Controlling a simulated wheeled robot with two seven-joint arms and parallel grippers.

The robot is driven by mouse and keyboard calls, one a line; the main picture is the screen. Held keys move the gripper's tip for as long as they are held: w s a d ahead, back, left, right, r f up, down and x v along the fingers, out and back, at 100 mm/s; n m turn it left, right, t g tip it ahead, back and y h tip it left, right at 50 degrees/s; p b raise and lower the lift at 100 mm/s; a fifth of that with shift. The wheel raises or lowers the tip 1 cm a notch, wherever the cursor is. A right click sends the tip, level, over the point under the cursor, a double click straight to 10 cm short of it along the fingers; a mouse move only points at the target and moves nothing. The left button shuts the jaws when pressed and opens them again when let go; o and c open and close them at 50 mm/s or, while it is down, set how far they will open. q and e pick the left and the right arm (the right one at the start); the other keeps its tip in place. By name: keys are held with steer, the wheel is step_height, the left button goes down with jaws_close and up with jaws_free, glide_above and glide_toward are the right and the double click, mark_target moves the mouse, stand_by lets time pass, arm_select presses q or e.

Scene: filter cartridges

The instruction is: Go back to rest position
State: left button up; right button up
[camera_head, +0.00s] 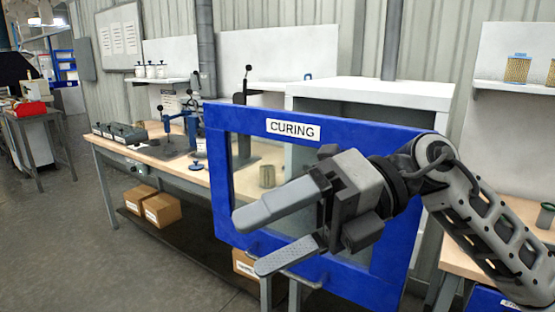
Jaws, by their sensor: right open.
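My right gripper (262,240) is in front of the blue door (218,187) of the curing cabinet (375,93). Its two fingers are apart with nothing between them. The door stands swung out toward me, with a "CURING" label (293,130) at its top and a window in it. The lower finger is close to the door's handle (290,272); I cannot tell if they touch. My right arm comes in from the right and hides part of the door. My left gripper is not in view.
A wooden workbench (185,180) with a blue press (192,122) and a filter cartridge (267,176) stands behind the door. Cardboard boxes (161,210) sit on its lower shelf. Another bench (463,266) is at right. The grey floor (75,255) at left is clear.

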steer(key=w+d+f+m+t+h+b, duration=0.1)
steer(key=w+d+f+m+t, duration=0.2)
steer(key=f+m+t, duration=0.7)
steer(key=w+d+f+m+t+h+b, duration=0.1)
steer(key=w+d+f+m+t+b, duration=0.3)
steer(key=m, duration=0.9)
steer(key=w+d+f+m+t+h+p, duration=0.1)
steer(key=w+d+f+m+t+h, duration=0.1)
steer(key=f+m+t, duration=0.8)
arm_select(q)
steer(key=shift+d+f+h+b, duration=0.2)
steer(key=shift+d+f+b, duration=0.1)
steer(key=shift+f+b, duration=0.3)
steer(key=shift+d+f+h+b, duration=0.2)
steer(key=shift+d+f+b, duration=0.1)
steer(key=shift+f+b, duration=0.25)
arm_select(e)
steer(key=s+d+f+m+g+h, duration=0.2)
steer(key=s+f, duration=0.5)
steer(key=f, duration=0.4)
steer(key=s+d+f+m+g+h, duration=0.3)
steer(key=s+f+m+g, duration=0.3)
steer(key=f, duration=0.5)
steer(key=shift+s+f+m+h, duration=0.25)
steer(key=shift+s+m+h, duration=0.3)
steer(key=shift+m+h, duration=0.2)
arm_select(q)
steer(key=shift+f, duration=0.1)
